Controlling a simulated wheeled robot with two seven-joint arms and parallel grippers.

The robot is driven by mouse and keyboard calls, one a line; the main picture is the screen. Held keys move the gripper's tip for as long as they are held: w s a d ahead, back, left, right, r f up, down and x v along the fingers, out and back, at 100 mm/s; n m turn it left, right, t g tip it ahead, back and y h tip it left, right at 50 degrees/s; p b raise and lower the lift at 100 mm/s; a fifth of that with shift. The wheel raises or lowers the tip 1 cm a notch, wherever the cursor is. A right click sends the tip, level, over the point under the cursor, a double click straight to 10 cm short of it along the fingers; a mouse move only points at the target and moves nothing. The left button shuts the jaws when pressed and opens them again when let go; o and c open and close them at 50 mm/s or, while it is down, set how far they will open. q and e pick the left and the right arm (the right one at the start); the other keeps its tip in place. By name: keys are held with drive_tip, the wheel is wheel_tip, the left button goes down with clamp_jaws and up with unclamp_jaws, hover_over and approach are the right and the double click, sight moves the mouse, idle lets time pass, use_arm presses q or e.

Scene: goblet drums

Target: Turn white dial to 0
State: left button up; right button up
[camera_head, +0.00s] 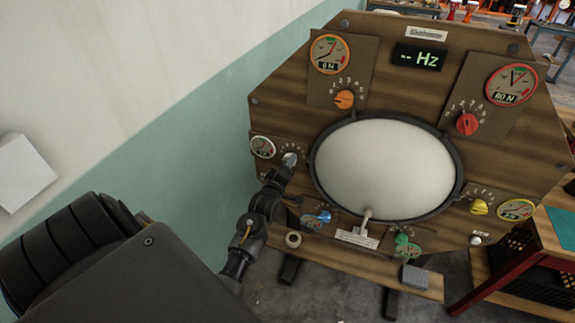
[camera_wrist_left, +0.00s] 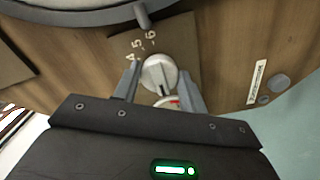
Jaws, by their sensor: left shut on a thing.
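The white dial (camera_head: 290,158) is on the left side of the wooden drum panel, beside a small round gauge (camera_head: 262,147) and an arc of numbers. My left gripper (camera_head: 285,166) reaches it from below. In the left wrist view the white dial (camera_wrist_left: 158,72) sits between the two fingers of my left gripper (camera_wrist_left: 158,84), which are shut on it. The numbers 4, 5 and 6 (camera_wrist_left: 138,45) show above the dial there. The other numbers are hidden or too small to read. My right gripper is not in view.
The panel (camera_head: 290,95) also carries an orange dial (camera_head: 344,99), a red dial (camera_head: 467,124), a yellow dial (camera_head: 479,207), a blue dial (camera_head: 318,218) and a green dial (camera_head: 402,240). A large white drumhead (camera_head: 385,168) fills its middle. A wall (camera_head: 215,110) stands close on the left.

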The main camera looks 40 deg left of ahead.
use_arm(q)
drive_tip(key=o, duration=1)
drive_tip(key=shift+c, duration=0.2)
drive_tip(key=b+v, duration=0.2)
drive_tip(key=v, duration=0.8)
drive_tip(key=shift+s, duration=0.35)
drive_tip(key=shift+d, duration=0.15)
